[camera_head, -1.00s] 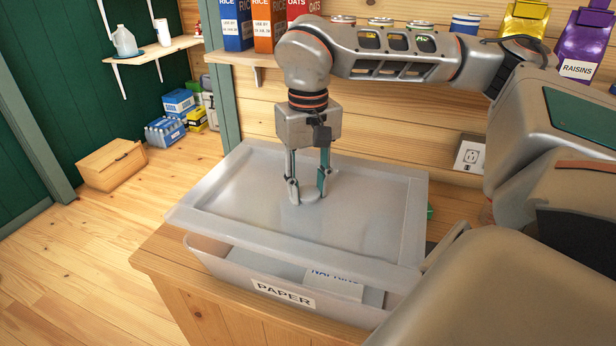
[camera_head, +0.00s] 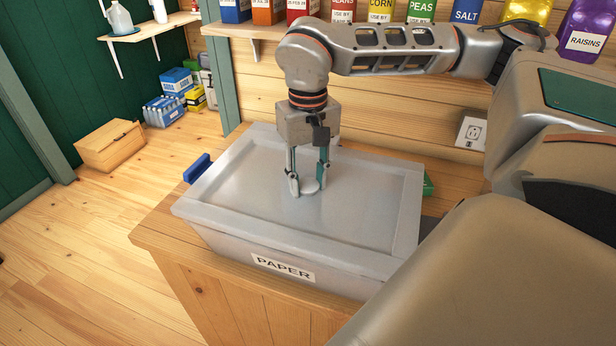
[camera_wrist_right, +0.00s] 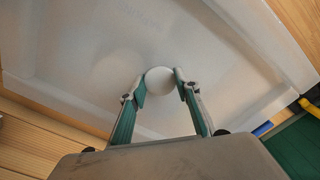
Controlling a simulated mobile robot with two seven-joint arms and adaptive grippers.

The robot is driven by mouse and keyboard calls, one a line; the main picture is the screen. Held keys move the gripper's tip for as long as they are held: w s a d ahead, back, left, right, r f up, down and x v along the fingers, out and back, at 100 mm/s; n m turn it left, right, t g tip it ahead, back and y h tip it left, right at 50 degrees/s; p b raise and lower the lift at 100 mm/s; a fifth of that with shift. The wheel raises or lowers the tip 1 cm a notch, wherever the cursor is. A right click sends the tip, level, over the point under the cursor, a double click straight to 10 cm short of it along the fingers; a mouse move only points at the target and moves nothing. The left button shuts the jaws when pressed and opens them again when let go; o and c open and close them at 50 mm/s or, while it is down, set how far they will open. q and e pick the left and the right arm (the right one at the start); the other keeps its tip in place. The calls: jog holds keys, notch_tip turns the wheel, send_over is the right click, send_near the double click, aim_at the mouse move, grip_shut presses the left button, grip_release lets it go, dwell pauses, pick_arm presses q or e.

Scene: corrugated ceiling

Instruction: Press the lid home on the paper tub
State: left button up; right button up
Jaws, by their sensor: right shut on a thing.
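The paper tub (camera_head: 340,280) is a grey bin with a PAPER label, standing on a wooden cabinet. Its translucent grey lid (camera_head: 240,190) lies over the tub's top, with its rim close down on the tub's front wall. My right gripper (camera_head: 308,190) points down at the lid's middle, its fingers shut on the round lid knob. The right wrist view also shows the knob (camera_wrist_right: 160,80) between the fingertips, with the lid (camera_wrist_right: 90,65) around it. The tub's inside is hidden under the lid. My left gripper is not in view.
A blue handle-like piece (camera_head: 197,168) shows at the tub's left end. A green item (camera_head: 428,185) lies behind its right side. A shelf with cartons and cans (camera_head: 300,10) runs along the back wall. My right arm hides the tub's right front.

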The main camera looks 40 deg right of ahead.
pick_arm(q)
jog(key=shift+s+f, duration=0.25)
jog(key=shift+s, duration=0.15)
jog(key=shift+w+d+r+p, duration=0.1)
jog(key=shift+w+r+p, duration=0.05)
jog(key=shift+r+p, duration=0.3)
pick_arm(e)
jog(key=shift+f, duration=0.2)
dwell(0.8)
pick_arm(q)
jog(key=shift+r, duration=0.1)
pick_arm(e)
jog(key=shift+f, duration=0.15)
dwell(0.5)
jog(key=o, duration=1.9)
jog(key=shift+o, duration=0.2)
jog(key=shift+r, duration=3.5)
